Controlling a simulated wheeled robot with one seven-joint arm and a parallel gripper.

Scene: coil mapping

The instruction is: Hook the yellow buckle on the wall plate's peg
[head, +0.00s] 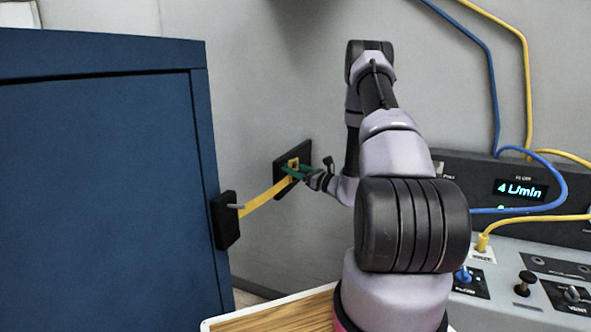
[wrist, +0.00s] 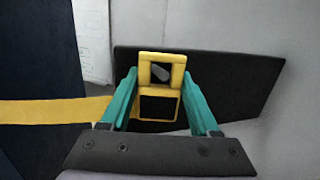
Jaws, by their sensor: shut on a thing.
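The yellow buckle (head: 293,163) is at the black wall plate (head: 305,153), in front of its face in the head view. In the wrist view the buckle (wrist: 175,88) stands between the teal fingers of my gripper (wrist: 163,92), which is shut on it. A grey piece, seemingly the peg (wrist: 161,73), shows through the buckle's upper opening against the black plate (wrist: 235,85). I cannot tell whether it passes through the opening or only lies behind it. My gripper (head: 291,172) reaches the plate from the right in the head view.
A yellow strap (head: 263,199) runs from the buckle to a black block (head: 226,222) on the blue cabinet (head: 100,180). A device with a lit display (head: 520,189), hoses and knobs stands at right. A wood-topped surface (head: 270,315) lies at the bottom.

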